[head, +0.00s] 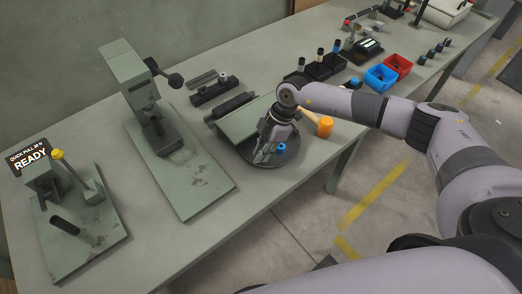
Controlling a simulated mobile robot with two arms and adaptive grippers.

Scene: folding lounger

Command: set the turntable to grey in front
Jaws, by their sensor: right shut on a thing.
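The turntable (256,157) is a dark round disc on the bench, at the front end of a green-grey plate. A small blue piece (281,147) with a dark centre stands on it, to the right of my fingers. My right gripper (264,155) reaches down over the disc from the right, its fingers close together and low at the disc. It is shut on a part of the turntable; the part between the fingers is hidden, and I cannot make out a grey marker. My left gripper is out of view.
An orange cylinder (325,127) with a tan handle-like piece lies right of the turntable, near the bench's front edge. A green press (145,95) and a lever fixture (75,200) stand left. Blue (380,77) and red (398,64) bins sit farther back.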

